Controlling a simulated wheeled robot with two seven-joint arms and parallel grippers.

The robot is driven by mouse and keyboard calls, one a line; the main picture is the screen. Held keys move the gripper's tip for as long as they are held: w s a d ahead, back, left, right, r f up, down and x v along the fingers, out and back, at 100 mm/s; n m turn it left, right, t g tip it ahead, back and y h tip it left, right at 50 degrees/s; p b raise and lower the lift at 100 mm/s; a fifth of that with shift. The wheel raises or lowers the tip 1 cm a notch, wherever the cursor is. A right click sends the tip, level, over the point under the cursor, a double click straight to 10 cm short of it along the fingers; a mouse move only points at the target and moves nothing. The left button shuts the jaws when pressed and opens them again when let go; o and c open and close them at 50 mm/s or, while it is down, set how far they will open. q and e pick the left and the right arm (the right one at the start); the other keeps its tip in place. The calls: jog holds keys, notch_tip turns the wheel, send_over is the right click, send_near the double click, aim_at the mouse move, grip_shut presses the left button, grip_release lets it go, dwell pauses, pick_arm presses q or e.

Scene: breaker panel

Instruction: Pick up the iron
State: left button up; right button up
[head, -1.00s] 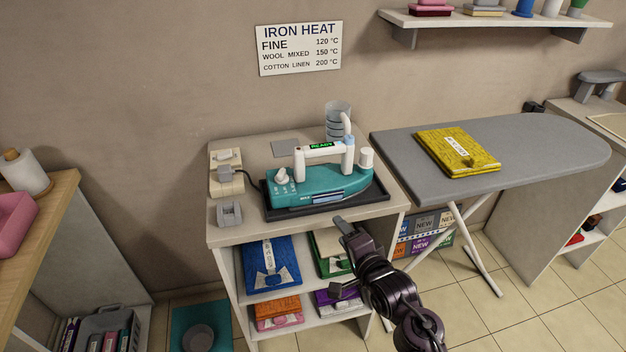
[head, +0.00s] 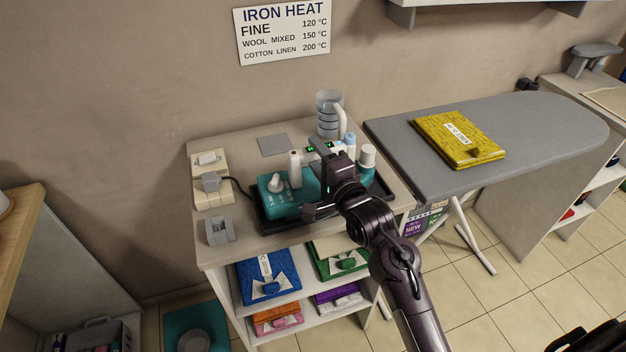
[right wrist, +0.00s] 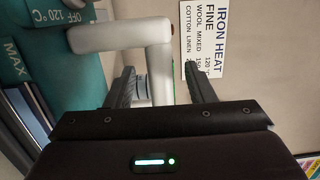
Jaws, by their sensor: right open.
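The teal iron (head: 285,205) stands on a dark tray (head: 266,226) on top of the small cabinet. My right gripper (head: 318,180) is open over the iron and hides much of its body and white handle. In the right wrist view, the teal body (right wrist: 75,60) is at upper left. A white bar of its handle (right wrist: 120,37) runs across above the fingers, and a white upright part shows between the open fingers (right wrist: 160,82). I cannot tell whether the fingers touch it. My left gripper is not in view.
A clear measuring jug (head: 328,115) stands just behind the iron. A socket block with a plugged cord (head: 208,180) and a grey holder (head: 220,230) are left of the tray. The ironing board (head: 540,125) to the right bears a yellow folded cloth (head: 458,138).

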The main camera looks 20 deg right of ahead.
aim_at(310, 148)
jog(key=w, duration=0.2)
jog(key=shift+w+a+r, duration=0.15)
jog(key=shift+w+a, duration=0.15)
jog(key=shift+w, duration=0.1)
jog(key=shift+w+p, duration=0.3)
jog(key=shift+w, duration=0.05)
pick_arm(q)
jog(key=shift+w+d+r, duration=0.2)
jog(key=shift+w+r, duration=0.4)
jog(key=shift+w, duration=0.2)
pick_arm(e)
grip_shut()
jog(key=shift+f, duration=0.2)
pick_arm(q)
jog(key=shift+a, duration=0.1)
pick_arm(e)
jog(key=shift+r, duration=0.35)
